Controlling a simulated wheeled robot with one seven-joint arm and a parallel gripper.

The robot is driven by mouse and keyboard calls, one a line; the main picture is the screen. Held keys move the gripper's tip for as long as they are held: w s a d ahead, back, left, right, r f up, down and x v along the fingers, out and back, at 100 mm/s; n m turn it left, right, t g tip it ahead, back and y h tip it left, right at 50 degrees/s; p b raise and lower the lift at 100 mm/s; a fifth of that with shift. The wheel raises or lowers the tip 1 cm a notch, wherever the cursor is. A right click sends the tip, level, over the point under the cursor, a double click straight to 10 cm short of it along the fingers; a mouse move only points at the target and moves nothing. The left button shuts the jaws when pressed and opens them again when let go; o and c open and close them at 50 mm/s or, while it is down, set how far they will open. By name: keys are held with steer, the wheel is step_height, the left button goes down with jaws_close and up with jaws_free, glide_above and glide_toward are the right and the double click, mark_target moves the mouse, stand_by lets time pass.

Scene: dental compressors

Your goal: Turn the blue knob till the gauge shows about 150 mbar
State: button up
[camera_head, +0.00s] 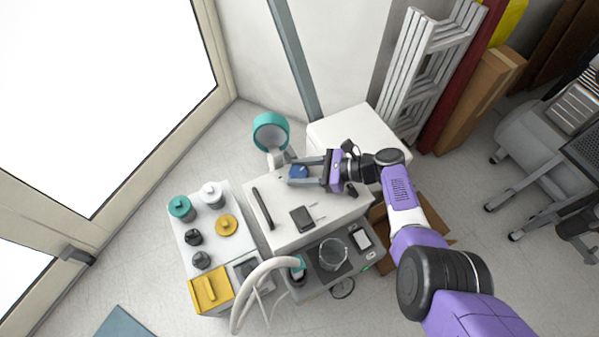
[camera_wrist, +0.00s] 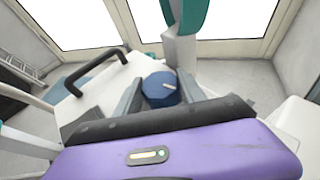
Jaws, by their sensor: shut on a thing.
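The blue knob (camera_head: 298,172) is on the unit at the back edge of the white cabinet top. It also shows in the wrist view (camera_wrist: 160,89), with a pale pointer line toward its right side. My gripper (camera_head: 294,172) is shut on the knob, one finger on each side of it; its fingers also flank the knob in the wrist view (camera_wrist: 160,92). The gauge (camera_head: 270,132) is a round dial with a teal rim, standing just behind the knob. Its face is too small to read in the head view; in the wrist view only part of its teal housing (camera_wrist: 186,15) shows.
A black handle (camera_head: 262,208) and a dark block (camera_head: 302,218) are on the white cabinet top (camera_head: 283,235). A side table at left holds several jars and a yellow box (camera_head: 210,289). A glass bowl (camera_head: 333,253) and a white hose (camera_head: 252,287) are in front. A ladder (camera_head: 428,65) leans behind.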

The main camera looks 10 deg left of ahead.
steer(key=o, duration=1.4)
steer(key=shift+a, duration=0.1)
steer(key=shift+p+v, duration=1.2)
steer(key=shift+v, duration=2.7)
steer(key=shift+r, duration=0.15)
